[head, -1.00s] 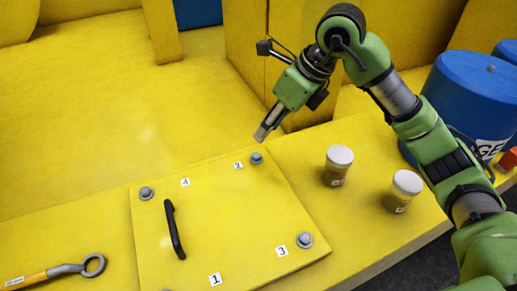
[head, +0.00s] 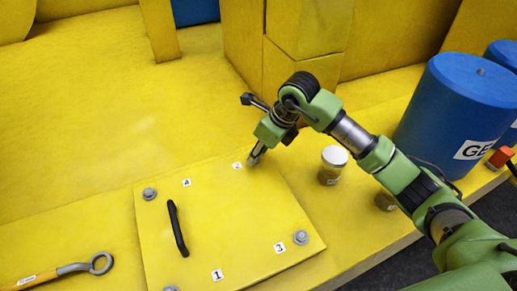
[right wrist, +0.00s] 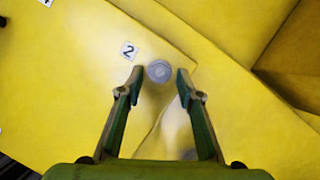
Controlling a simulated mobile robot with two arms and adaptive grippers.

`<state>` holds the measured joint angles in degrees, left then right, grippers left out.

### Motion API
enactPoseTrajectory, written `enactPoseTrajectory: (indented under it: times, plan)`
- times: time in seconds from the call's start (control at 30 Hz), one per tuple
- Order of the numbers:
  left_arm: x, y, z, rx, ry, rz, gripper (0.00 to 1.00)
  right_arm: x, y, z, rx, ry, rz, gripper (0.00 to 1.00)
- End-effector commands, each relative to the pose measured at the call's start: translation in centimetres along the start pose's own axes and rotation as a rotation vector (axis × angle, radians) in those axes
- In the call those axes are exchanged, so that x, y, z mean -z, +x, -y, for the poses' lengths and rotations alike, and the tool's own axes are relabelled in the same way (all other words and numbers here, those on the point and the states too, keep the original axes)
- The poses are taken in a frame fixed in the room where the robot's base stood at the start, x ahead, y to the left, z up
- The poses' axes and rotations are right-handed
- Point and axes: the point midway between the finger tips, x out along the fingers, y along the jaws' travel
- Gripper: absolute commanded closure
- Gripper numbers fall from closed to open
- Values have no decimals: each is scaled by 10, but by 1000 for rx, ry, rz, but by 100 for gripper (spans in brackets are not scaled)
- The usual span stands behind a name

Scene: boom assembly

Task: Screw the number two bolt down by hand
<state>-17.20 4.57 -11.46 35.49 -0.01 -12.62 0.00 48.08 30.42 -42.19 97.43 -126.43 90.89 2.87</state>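The number two bolt (right wrist: 159,71) is a round grey head at the plate's corner, beside the "2" label (right wrist: 129,51) in the right wrist view. My right gripper (right wrist: 159,76) is open, with one finger on each side of the bolt and a gap showing on both sides. In the head view my right gripper (head: 255,158) is over that corner and hides most of the bolt. The yellow square plate (head: 225,225) with a black handle (head: 177,229) lies on the yellow surface. My left gripper is not in view.
Other grey bolts sit by label 4 (head: 149,194) and label 3 (head: 300,237). A ring-ended wrench (head: 75,268) lies at the left. Jars (head: 333,166) and a blue barrel (head: 460,115) stand at the right. Yellow walls rise behind the corner.

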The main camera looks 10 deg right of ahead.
Motion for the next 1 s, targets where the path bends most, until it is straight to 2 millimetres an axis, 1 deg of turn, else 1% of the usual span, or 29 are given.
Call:
enactPoseTrajectory:
  times: [0.1,0.3,0.33,0.37,0.4,0.43,0.47,0.77,1.0]
  plan:
    - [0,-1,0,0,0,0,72,0,3,-1,-1,0,0,67]
    - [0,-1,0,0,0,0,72,0,4,0,-1,0,0,67]
    - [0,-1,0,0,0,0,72,0,4,0,-1,0,0,72]
    - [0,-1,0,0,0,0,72,0,3,0,-1,0,0,80]
    - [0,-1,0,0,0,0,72,0,3,0,-1,0,1,90]
    - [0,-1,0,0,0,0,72,0,3,0,-1,0,1,98]
    - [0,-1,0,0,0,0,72,0,3,0,-1,0,1,100]
    - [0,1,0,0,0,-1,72,0,4,0,6,13,1,100]
    - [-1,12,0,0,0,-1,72,0,5,-1,45,102,4,100]
